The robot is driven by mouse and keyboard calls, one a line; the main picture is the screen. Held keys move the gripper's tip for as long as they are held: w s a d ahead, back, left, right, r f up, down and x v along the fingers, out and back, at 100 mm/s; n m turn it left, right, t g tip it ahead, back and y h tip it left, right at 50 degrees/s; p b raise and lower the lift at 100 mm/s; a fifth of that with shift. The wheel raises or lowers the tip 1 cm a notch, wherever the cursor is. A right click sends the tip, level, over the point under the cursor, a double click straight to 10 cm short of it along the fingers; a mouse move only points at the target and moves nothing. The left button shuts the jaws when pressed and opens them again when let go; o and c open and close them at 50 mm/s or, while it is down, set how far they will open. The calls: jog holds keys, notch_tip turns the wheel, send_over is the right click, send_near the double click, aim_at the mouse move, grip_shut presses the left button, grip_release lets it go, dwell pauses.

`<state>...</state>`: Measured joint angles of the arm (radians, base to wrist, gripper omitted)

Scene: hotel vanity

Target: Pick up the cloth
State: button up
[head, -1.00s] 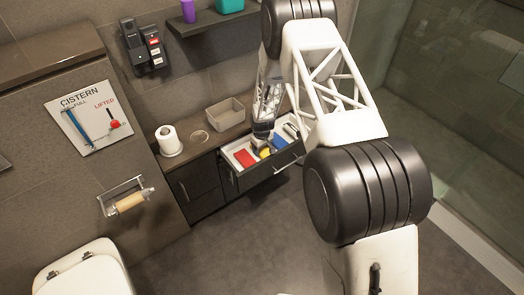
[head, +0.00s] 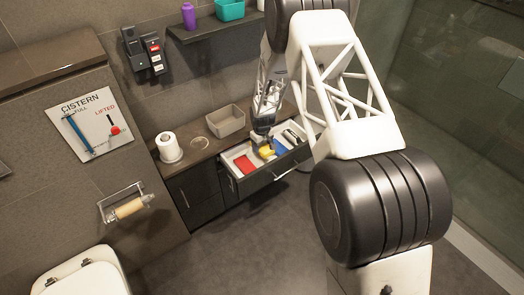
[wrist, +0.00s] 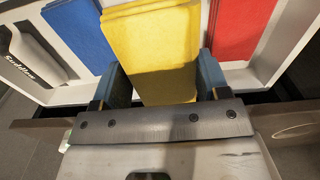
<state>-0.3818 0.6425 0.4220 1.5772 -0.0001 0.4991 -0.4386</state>
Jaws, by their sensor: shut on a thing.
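A yellow folded cloth (wrist: 155,50) is between the two fingers of my gripper (wrist: 165,85) in the wrist view. The fingers press on its left and right sides, and my gripper is shut on it. In the head view the yellow cloth (head: 266,152) shows small at the open drawer, just under my gripper (head: 264,136). A red cloth (wrist: 238,28) lies to its right and a blue cloth (wrist: 80,32) to its left in the wrist view. Whether the yellow cloth is clear of the drawer bottom I cannot tell.
The floor in front is clear.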

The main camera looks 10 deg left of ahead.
jog(key=shift+r, duration=1.7)
